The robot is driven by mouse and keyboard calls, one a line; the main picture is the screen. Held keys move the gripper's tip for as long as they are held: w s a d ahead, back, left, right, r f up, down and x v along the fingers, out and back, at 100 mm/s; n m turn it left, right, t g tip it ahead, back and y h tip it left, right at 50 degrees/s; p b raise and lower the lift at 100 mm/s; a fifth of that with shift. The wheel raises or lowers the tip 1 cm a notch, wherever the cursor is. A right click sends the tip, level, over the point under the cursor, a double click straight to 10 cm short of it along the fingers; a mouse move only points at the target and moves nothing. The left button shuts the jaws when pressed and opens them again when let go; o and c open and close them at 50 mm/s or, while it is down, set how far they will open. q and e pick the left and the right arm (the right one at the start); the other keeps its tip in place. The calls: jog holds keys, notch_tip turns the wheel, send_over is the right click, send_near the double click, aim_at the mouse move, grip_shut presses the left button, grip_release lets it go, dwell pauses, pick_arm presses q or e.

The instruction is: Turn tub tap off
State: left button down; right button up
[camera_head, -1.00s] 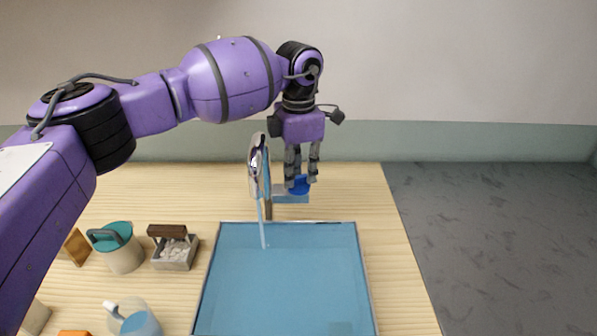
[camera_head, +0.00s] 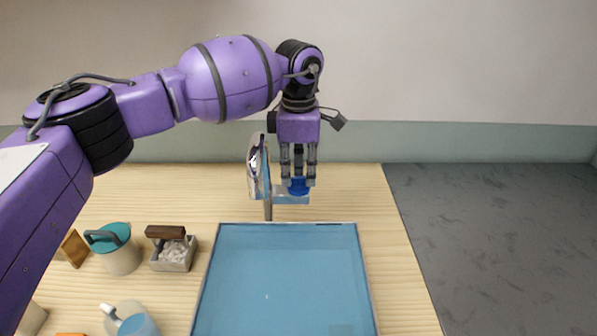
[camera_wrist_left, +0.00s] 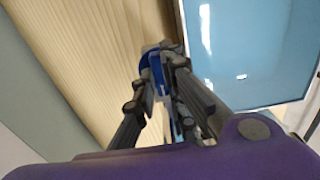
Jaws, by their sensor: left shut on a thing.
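The tap has a curved chrome spout (camera_head: 253,165) standing behind the back edge of the blue tub (camera_head: 290,223). A blue tap handle (camera_head: 298,190) sits to the right of the spout on a light blue base (camera_head: 291,199). My left gripper (camera_head: 298,181) points down and is shut on the handle; the wrist view shows the blue handle (camera_wrist_left: 154,66) between its fingers, which hide part of it. No water stream shows below the spout. My right gripper is not in view.
Left of the tub stand a pot with a teal lid (camera_head: 117,250), a grey box of white pieces with a brown handle (camera_head: 174,250), and a white-and-blue container (camera_head: 137,324). The wooden table (camera_head: 385,250) is clear right of the tub.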

aim_at(299, 177)
pick_arm(q)
jog(key=c, duration=1.8)
grip_release()
notch_tip(299, 177, up, 12)
